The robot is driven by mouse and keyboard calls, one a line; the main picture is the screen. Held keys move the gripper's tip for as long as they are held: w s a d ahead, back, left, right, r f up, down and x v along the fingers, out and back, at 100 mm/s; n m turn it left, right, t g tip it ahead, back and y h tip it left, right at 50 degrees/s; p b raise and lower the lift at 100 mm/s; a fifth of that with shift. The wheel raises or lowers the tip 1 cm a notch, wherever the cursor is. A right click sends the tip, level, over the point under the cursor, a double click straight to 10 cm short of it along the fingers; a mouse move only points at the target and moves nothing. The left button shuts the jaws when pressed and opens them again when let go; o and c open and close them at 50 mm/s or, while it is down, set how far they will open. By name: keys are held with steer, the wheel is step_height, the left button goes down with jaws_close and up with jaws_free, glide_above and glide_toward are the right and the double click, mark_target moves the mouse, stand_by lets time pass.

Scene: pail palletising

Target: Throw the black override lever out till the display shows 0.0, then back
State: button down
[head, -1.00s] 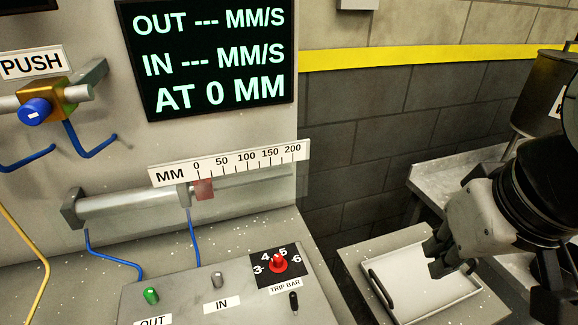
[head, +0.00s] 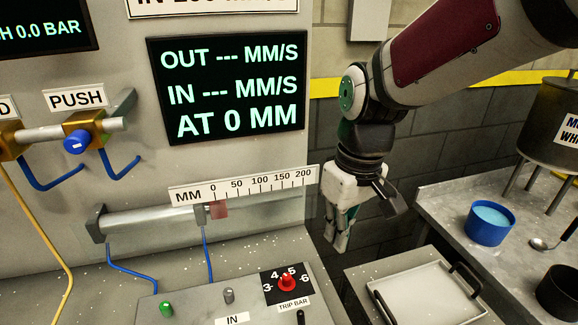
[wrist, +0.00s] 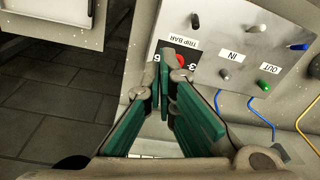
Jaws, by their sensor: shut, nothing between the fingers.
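The black override lever (head: 300,318) stands below the TRIP BAR label, partly cut off by the head view's bottom edge. In the wrist view the black lever (wrist: 195,21) stands on the grey panel, beyond the fingertips. The upper-left display (head: 45,33) is partly cut off and reads "H 0.0 BAR". The larger display (head: 230,92) shows dashes for OUT and IN, and AT 0 MM. My gripper (head: 340,240) is shut and empty, pointing down to the right of the panel and apart from the lever. Its green-padded fingers (wrist: 172,62) partly hide the red knob's dial in the wrist view.
The red knob (head: 286,284), grey button (head: 228,296) and green button (head: 166,309) sit close to the lever. The cylinder (head: 150,222) and scale lie behind them. A tray (head: 425,296) and a blue tub (head: 488,224) stand to the right.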

mark_target(274, 307)
steer(key=w+a+f+n+g+p, duration=0.1)
steer(key=w+a+f+n+g, duration=0.1)
steer(key=a+f, duration=0.7)
steer(key=shift+w+a+n+g+y+p, duration=0.3)
steer(key=shift+w+a+n+g+y, duration=0.1)
steer(key=shift+n, duration=0.4)
steer(key=shift+s, duration=0.1)
steer(key=p+x, duration=0.1)
steer(key=x, duration=0.9)
steer(key=shift+s+d, duration=0.1)
steer(key=shift+d, duration=0.1)
steer(key=shift+s+d+r+p, duration=0.3)
steer(key=shift+s+d+p, duration=0.05)
steer(key=shift+d, duration=0.15)
steer(key=shift+s+d+r+p, duration=0.3)
steer(key=shift+s+d+r, duration=0.05)
steer(key=shift+d, duration=0.15)
steer(key=shift+s+d, duration=0.25)
steer(key=shift+d, duration=0.2)
